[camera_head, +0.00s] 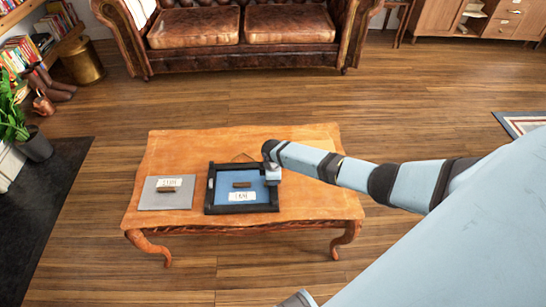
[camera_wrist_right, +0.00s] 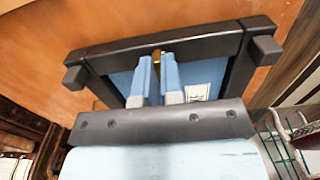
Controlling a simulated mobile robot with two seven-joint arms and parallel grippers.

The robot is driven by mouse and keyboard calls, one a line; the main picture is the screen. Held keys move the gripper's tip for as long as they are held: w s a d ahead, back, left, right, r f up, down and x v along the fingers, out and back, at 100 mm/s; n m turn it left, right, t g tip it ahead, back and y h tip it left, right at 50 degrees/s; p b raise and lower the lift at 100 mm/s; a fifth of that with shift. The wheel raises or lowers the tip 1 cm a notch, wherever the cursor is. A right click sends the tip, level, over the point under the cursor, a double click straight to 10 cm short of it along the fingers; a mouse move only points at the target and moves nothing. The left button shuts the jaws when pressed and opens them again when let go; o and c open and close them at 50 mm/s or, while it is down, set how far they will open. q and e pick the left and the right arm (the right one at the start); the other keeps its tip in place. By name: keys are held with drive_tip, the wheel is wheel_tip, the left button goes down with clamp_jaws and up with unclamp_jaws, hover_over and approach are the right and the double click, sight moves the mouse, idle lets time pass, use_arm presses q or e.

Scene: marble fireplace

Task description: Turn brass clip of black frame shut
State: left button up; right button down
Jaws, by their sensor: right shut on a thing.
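The black frame (camera_head: 210,190) lies on the wooden table around a blue panel (camera_head: 225,178) with a brown bar and a white label. It also shows in the right wrist view (camera_wrist_right: 110,49). My right gripper (camera_head: 271,178) is at the frame's right side in the head view. In the right wrist view its two blue fingers (camera_wrist_right: 157,62) point at the frame's inner edge and are shut on the brass clip (camera_wrist_right: 157,52). Only a small bit of the clip shows between the fingertips; how far it is turned cannot be told. My left gripper is not in view.
A grey panel (camera_head: 152,197) with a label and brown bar lies left of the frame. A leather sofa (camera_head: 245,55) stands beyond, across open floor.

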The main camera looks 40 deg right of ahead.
drive_tip(key=c, duration=1.3)
unclamp_jaws()
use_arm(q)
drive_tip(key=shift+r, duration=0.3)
use_arm(e)
drive_tip(key=shift+o, duration=0.2)
drive_tip(key=shift+r, duration=0.1)
use_arm(q)
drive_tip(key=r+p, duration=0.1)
drive_tip(key=p, duration=0.2)
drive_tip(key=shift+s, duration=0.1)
use_arm(e)
wheel_tip(320, 180, up, 14)
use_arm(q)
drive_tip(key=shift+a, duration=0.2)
use_arm(e)
drive_tip(key=shift+f, duration=0.2)
